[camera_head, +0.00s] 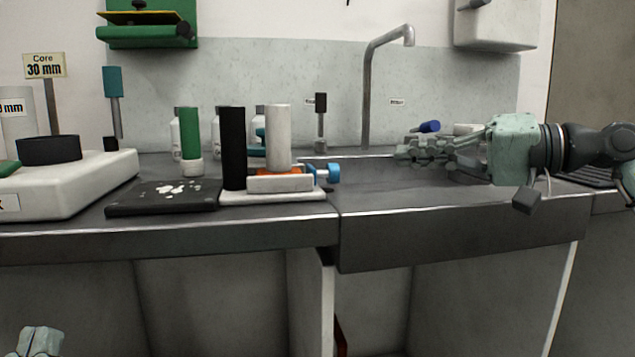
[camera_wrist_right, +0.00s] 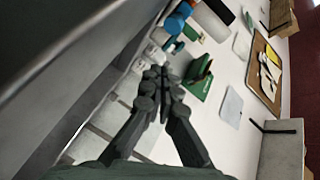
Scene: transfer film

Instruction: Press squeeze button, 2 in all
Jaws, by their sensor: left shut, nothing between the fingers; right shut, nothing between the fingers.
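No part in view is clearly marked as the squeeze button, and I cannot tell which one it is. A blue knob (camera_head: 333,173) sticks out of the right side of a small white stand (camera_head: 280,183) that bears a pale upright cylinder (camera_head: 278,135). My right gripper (camera_head: 402,152) reaches in from the right over the counter, shut and empty, its fingers pointing left, to the right of the knob and apart from it. Its shut fingers also show in the right wrist view (camera_wrist_right: 160,78). My left gripper (camera_head: 40,335) is shut and low at the bottom left corner, below the counter.
A black cylinder (camera_head: 233,148) and a green one (camera_head: 190,135) stand beside the stand. A dark tray (camera_head: 165,207) with white bits lies in front. A tap (camera_head: 368,95) rises behind. A blue-ended object (camera_head: 430,127) lies behind my right gripper.

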